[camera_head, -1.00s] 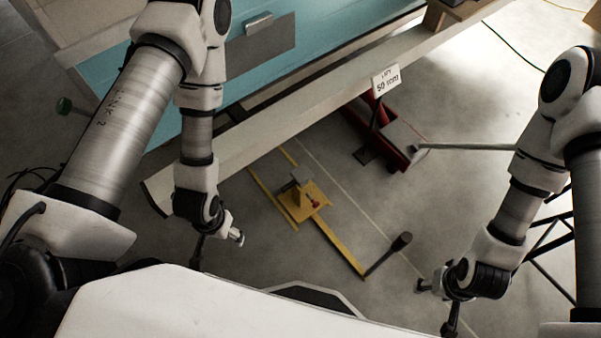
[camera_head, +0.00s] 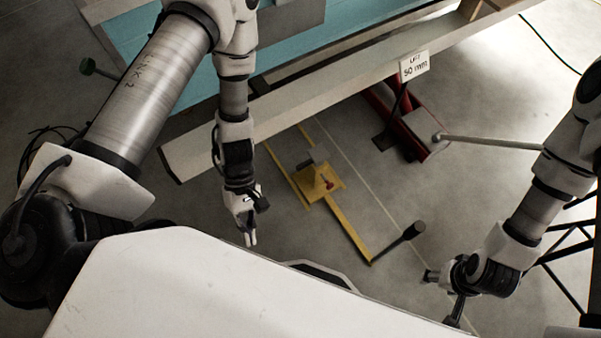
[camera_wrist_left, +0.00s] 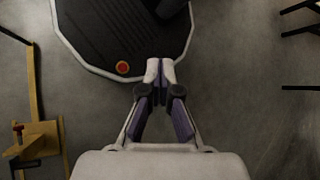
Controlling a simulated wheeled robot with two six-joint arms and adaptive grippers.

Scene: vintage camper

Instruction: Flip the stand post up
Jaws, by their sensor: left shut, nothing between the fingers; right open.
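The yellow stand (camera_head: 308,183) is on the concrete floor, with a grey piece on top and a small red knob. A yellow bar (camera_head: 350,233) lies low from it toward the lower right, ending at a black rod with a thick head (camera_head: 413,231). I cannot tell which part is the post. Part of the stand also shows at the left edge of the left wrist view (camera_wrist_left: 38,135). My left gripper (camera_head: 251,238) is shut and empty, left of the stand and apart from it. My right gripper (camera_head: 442,298) is open and empty, right of the black rod.
A pale beam (camera_head: 300,107) runs along the blue camper side (camera_head: 340,28) above the floor. A red jack (camera_head: 408,125) with a long grey handle stands behind, near a sign (camera_head: 414,66) reading "50 mm".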

